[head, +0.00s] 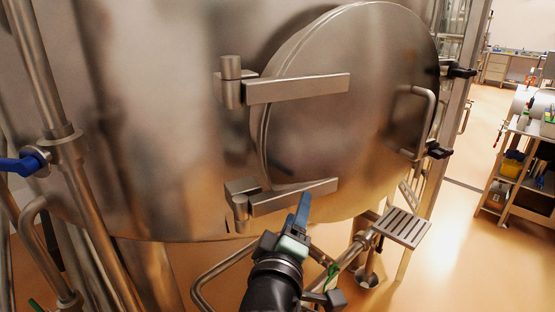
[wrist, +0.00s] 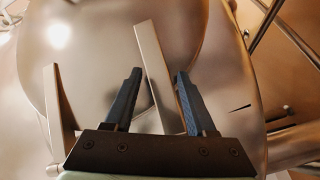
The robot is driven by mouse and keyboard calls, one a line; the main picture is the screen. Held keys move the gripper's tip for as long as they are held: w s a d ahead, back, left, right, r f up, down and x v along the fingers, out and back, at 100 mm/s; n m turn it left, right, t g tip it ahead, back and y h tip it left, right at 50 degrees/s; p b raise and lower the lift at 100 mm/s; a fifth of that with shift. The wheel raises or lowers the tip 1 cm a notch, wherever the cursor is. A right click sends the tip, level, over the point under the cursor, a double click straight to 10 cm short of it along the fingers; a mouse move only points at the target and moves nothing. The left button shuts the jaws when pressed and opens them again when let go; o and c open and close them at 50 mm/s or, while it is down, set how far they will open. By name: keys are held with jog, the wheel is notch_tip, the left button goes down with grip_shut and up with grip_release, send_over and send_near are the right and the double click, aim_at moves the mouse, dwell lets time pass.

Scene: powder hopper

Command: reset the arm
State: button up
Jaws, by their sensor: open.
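My gripper (head: 303,210) is at the lower middle of the head view, by the lower hinge arm (head: 295,197) of the round steel hatch (head: 355,110). In the wrist view my gripper (wrist: 158,98) is open. Its two dark fingers stand apart, and a steel hinge bar (wrist: 157,75) shows between them; I cannot tell whether it lies between the fingers or behind them. The hatch (wrist: 105,50) fills much of the wrist view and appears shut against the vessel.
The steel vessel (head: 150,110) fills the left and middle. An upper hinge arm (head: 297,88), a hatch handle (head: 425,120) and a blue-handled valve (head: 22,165) stick out. A small step (head: 402,228) stands at lower right. A shelf cart (head: 520,170) is far right, with open floor before it.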

jog(key=s+a+r+m+t+y+p, duration=0.1)
jog(key=s+r+m+t, duration=0.25)
jog(key=r, duration=0.95)
jog(key=s+a+r+m+t+y+p, duration=0.1)
jog(key=s+r+m+t+p, duration=0.2)
jog(key=r, duration=0.9)
jog(key=s+a+r+m+t+y, duration=0.1)
jog(key=s+r+m+t+y, duration=0.1)
jog(key=s+r, duration=1)
jog(key=shift+a+r+m+t, duration=0.15)
jog(key=shift+r+m+t, duration=0.6)
jog(key=shift+m+t, duration=0.15)
jog(key=shift+s, duration=0.1)
jog(key=shift+c, duration=0.5)
jog(key=shift+a+y, duration=0.1)
jog(key=shift+y, duration=0.2)
